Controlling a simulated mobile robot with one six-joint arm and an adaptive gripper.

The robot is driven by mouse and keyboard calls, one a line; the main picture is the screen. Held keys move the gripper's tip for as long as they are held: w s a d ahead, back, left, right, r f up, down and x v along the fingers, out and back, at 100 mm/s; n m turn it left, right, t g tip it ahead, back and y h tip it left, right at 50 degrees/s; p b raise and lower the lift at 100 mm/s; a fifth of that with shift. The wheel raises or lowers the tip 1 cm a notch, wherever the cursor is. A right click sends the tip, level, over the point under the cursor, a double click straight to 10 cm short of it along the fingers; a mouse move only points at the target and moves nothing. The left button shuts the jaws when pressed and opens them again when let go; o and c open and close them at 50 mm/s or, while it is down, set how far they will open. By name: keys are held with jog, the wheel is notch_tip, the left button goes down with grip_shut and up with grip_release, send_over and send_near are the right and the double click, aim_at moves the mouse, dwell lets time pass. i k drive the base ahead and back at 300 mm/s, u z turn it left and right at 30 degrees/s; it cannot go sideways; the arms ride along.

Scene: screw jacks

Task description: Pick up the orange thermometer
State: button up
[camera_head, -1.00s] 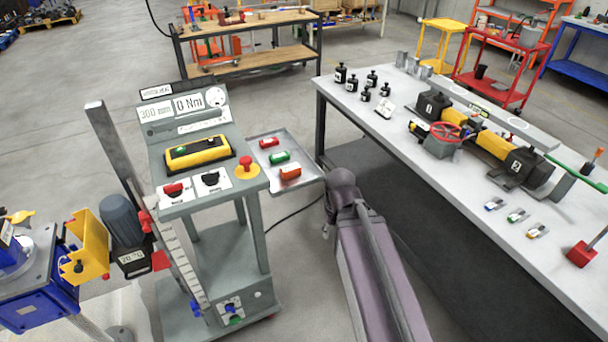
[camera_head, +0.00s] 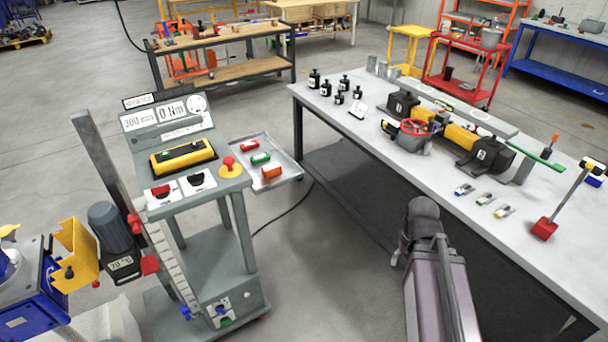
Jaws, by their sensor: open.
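Which of these is the orange thermometer I cannot tell. My arm shows at the lower middle, beside the bench front; its gripper is not visible.
The grey test stand (camera_head: 225,262) is left of my arm, with its side tray (camera_head: 287,158) jutting right. The long workbench (camera_head: 400,178) is on the right, with a yellow-black machine (camera_head: 460,136) and a red-based post (camera_head: 544,229). Open floor lies between stand and bench.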

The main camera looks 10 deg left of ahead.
aim_at(272, 170)
jog(key=z, duration=0.4)
jog(key=k, duration=0.85)
jog(key=z, duration=0.55)
jog(key=i, duration=1.75)
jog(key=u, duration=0.8)
jog(key=i, duration=0.5)
jog(key=u, duration=0.75)
jog(key=i, duration=0.55)
jog(key=u, duration=0.35)
